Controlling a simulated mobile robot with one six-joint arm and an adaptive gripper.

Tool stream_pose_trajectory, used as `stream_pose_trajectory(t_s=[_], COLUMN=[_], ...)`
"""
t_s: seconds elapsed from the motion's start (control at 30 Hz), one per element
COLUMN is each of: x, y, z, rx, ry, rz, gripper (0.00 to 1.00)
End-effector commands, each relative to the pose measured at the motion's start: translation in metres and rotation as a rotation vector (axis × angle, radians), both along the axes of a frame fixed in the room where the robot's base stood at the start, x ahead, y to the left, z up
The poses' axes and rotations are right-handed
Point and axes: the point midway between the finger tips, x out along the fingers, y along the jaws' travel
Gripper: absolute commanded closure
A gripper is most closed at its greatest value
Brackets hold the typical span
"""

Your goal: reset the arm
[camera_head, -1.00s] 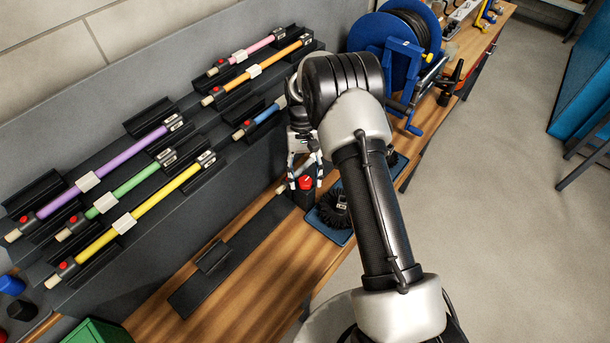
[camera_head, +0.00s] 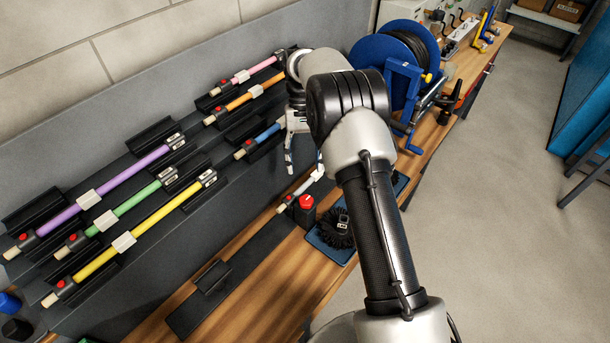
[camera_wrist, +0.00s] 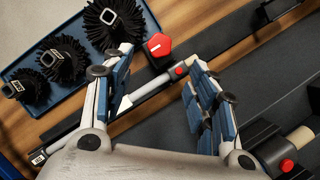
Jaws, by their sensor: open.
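My gripper (camera_head: 304,170) is open and empty in the head view, above the back part of the bench near the rack. In the wrist view its two blue-padded fingers (camera_wrist: 162,62) are spread wide. A pale rod (camera_head: 300,192) lies below it beside a red knob (camera_head: 306,202). In the wrist view the rod (camera_wrist: 150,88) passes beneath and between the fingers, with a gap visible; the red knob (camera_wrist: 158,46) is just beyond it. My arm hides part of the bench and rack.
Purple (camera_head: 110,188), green (camera_head: 130,205), yellow (camera_head: 150,222), pink (camera_head: 245,74), orange (camera_head: 245,97) and blue (camera_head: 266,134) rods sit in the wall rack at left. A blue tray (camera_head: 318,243) holds black brushes. A blue hose reel (camera_head: 375,50) stands behind my arm.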

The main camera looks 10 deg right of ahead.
Motion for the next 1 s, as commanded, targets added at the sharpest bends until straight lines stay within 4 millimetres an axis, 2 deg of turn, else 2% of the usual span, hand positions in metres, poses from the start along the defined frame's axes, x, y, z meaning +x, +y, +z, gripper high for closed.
stream_pose_trajectory(t_s=[0.13,0.6,0.7,0.77,0.83,1.0], x=[0.003,0.003,0.003,0.001,-0.003,-0.030], y=[-0.001,0.000,0.000,0.000,0.000,0.001], z=[0.008,0.009,0.014,0.024,0.043,0.105], rx=[0.000,0.000,-0.001,-0.001,-0.002,-0.008], ry=[0.001,0.000,-0.007,-0.023,-0.053,-0.162], rz=[0.000,0.000,0.001,0.003,0.008,0.025], gripper=[0.47,0.47,0.47,0.47,0.47,0.47])
